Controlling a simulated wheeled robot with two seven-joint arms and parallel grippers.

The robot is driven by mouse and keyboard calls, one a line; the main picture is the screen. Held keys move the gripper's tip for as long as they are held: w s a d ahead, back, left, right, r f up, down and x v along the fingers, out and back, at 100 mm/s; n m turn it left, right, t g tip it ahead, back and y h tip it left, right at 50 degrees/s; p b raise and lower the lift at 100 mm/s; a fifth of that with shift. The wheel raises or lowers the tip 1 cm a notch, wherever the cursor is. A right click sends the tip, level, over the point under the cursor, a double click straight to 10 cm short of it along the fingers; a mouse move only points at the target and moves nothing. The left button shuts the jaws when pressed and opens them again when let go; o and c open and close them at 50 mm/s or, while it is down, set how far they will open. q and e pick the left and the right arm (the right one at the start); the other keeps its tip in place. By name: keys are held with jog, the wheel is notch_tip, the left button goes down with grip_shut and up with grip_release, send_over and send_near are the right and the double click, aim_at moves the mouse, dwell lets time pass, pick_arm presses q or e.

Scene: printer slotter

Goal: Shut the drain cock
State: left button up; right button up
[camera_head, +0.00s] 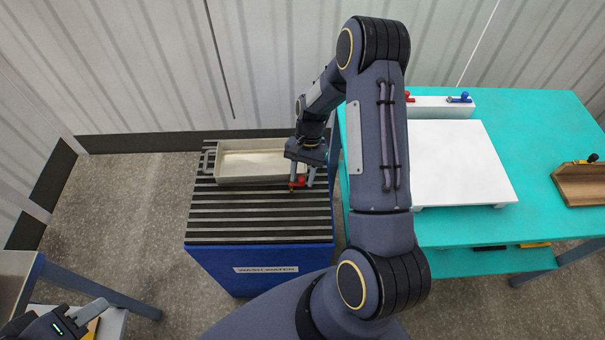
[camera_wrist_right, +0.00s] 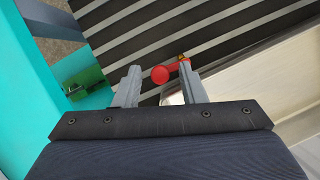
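The drain cock's red handle (camera_head: 297,182) is by the right end of a shallow cream tray (camera_head: 232,178). In the right wrist view the handle (camera_wrist_right: 160,75) shows a round red knob and a short red lever running right to a brassy end. My right gripper (camera_head: 301,187) reaches down over it. Its fingers (camera_wrist_right: 159,82) are apart, one on each side of the knob, with a visible gap to the left finger. The right fingertip lies close to the lever; I cannot tell whether they touch. My left gripper (camera_head: 85,315) is at the bottom left corner, partly cut off.
The tray stands on a black-slatted top of a blue wash-water bin (camera_head: 265,257). A teal table (camera_head: 540,130) on the right holds a white slab (camera_head: 455,160), a white block (camera_head: 432,108) with red and blue handles, and a wooden box (camera_head: 582,187). My right arm hides part of the table.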

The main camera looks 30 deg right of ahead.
grip_shut()
jog(key=shift+w+f+n+b, duration=0.15)
jog(key=shift+w+n+b, duration=0.1)
jog(key=shift+n+b, duration=0.35)
jog(key=shift+d, duration=0.1)
jog(key=shift+r, duration=0.2)
jog(key=shift+o, duration=0.6)
grip_release()
jog(key=shift+g, duration=0.3)
jog(key=b+v, duration=0.1)
jog(key=v, duration=0.6)
jog(key=shift+r, duration=0.4)
